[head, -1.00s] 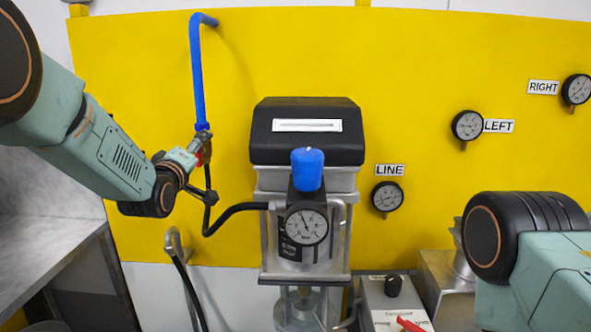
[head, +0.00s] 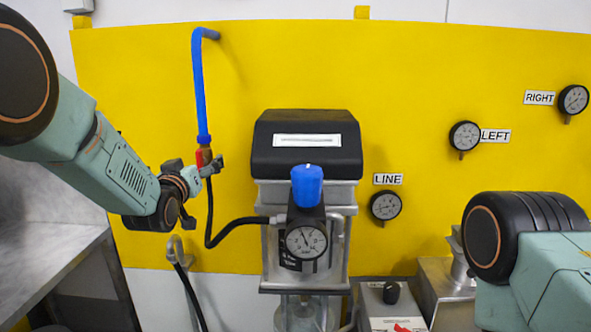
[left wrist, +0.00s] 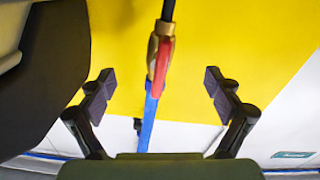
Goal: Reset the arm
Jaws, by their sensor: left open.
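My left gripper (head: 196,168) is open beside a small valve on the blue pipe (head: 199,90). The valve's red handle (head: 204,156) shows just behind the finger in the head view. In the left wrist view my left gripper (left wrist: 161,92) has its two fingers spread wide with nothing held. The red handle and brass valve body (left wrist: 160,60) appear in the gap between the fingers, and I cannot tell how deep they sit. My right arm shows at the lower right, but its gripper is out of view.
A black-topped machine (head: 306,145) with a blue knob (head: 307,185) and a gauge (head: 306,241) stands at the centre. A black hose (head: 237,228) runs from the valve to it. Gauges labelled LINE (head: 385,206), LEFT (head: 465,136) and RIGHT (head: 573,99) sit on the yellow panel (head: 420,60).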

